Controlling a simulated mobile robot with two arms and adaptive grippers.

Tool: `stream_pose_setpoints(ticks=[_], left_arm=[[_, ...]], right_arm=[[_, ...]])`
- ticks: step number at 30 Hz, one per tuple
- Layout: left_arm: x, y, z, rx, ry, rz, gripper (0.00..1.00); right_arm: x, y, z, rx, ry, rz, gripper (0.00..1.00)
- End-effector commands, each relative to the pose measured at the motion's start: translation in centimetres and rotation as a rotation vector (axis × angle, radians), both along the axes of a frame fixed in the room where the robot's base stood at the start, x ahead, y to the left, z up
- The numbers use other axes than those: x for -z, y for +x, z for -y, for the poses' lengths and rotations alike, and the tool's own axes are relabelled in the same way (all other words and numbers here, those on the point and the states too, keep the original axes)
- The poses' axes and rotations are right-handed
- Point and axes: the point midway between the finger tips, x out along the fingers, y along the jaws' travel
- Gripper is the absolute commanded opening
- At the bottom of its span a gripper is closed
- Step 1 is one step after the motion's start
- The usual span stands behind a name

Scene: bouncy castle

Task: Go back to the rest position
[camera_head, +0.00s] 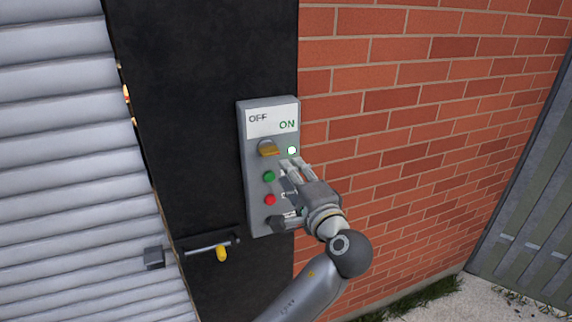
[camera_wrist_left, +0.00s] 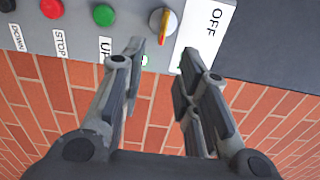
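A grey control box (camera_head: 252,205) is mounted on a black panel beside a brick wall. It has an OFF/ON label (camera_head: 272,121), a yellow selector knob (camera_head: 268,149), a green button (camera_head: 269,176) and a red button (camera_head: 270,200). A small white light (camera_head: 291,150) shows under ON. My left gripper (camera_head: 287,170) is in front of the box's right side and hides part of it. In the left wrist view its two fingers (camera_wrist_left: 161,55) are apart with nothing between them. The knob (camera_wrist_left: 163,22) shows beyond the fingertips. I cannot tell whether they touch the box. My right gripper is out of view.
A ribbed shutter (camera_head: 60,170) fills the left. The brick wall (camera_head: 420,130) runs right towards a grey gate (camera_head: 530,200), with pale ground (camera_head: 470,300) below.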

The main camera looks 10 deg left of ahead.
Motion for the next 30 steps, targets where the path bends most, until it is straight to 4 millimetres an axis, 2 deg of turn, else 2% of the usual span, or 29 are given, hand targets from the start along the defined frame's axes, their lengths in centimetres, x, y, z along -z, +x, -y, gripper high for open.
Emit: stream_pose_setpoints(ticks=[4,13,15,17,20,25,26,27,29,30], left_arm=[[0.0,-0.7,0.5,0.001,0.001,0.001,0.29],[0.0,-0.7,0.5,0.001,0.000,0.000,0.29],[0.9,-0.5,0.5,0.006,0.000,-0.011,0.29],[2.6,-0.1,0.6,0.017,-0.003,-0.036,0.29],[7.8,1.1,0.8,0.057,-0.018,-0.106,0.29],[20.7,2.1,0.9,0.142,-0.095,-0.271,0.29],[23.0,2.0,0.9,0.156,-0.114,-0.300,0.29],[26.1,1.8,0.8,0.171,-0.142,-0.339,0.29],[30.7,1.1,0.7,0.188,-0.186,-0.394,0.29],[33.7,0.5,0.5,0.198,-0.218,-0.431,0.29]], right_arm=[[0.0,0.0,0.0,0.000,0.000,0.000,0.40],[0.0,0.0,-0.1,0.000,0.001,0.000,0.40],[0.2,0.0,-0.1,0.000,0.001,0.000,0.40],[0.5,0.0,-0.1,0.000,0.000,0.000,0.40],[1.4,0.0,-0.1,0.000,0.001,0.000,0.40],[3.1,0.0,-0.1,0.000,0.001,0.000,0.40],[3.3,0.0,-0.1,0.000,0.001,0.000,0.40],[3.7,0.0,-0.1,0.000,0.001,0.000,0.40],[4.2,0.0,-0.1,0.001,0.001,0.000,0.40],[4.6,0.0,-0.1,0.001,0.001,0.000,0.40]])
